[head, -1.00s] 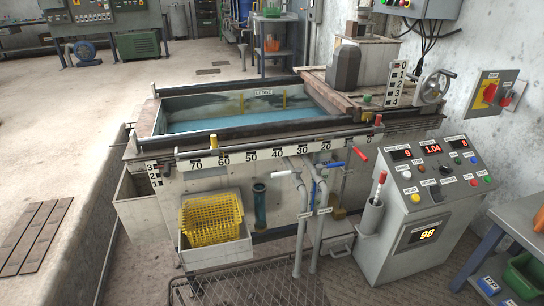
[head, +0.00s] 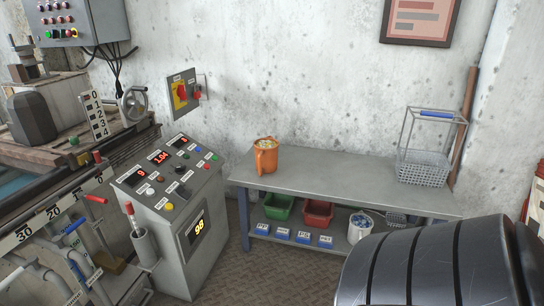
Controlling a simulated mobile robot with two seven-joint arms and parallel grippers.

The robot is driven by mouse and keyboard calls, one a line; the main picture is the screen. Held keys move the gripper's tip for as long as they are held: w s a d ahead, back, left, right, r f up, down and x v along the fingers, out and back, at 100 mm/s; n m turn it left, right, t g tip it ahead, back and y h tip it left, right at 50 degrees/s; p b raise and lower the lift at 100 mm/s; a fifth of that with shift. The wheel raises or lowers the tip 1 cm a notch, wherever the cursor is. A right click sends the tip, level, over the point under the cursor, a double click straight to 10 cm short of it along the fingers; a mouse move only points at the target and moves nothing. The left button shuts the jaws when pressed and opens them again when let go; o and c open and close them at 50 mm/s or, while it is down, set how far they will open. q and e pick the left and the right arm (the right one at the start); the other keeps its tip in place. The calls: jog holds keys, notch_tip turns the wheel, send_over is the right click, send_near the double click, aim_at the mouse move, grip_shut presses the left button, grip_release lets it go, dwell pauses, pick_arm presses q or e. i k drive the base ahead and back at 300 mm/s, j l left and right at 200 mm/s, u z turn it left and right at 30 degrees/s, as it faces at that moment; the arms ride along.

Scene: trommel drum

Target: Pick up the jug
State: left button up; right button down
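An orange jug (head: 265,158) stands upright on the left end of a grey bench (head: 335,182) against the wall. Its handle side faces me, and pale contents show at its top. Neither of my grippers shows in the head view, so I cannot see whether they are open or shut. Nothing is seen touching the jug.
A control console (head: 178,220) stands just left of the bench. A wire basket (head: 424,168) sits on the bench's right end. Green (head: 279,206) and red (head: 318,213) bins and a white bucket (head: 360,228) are on the lower shelf. The middle benchtop is clear.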

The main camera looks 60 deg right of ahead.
aim_at(265, 159)
jog(key=z, duration=1.8)
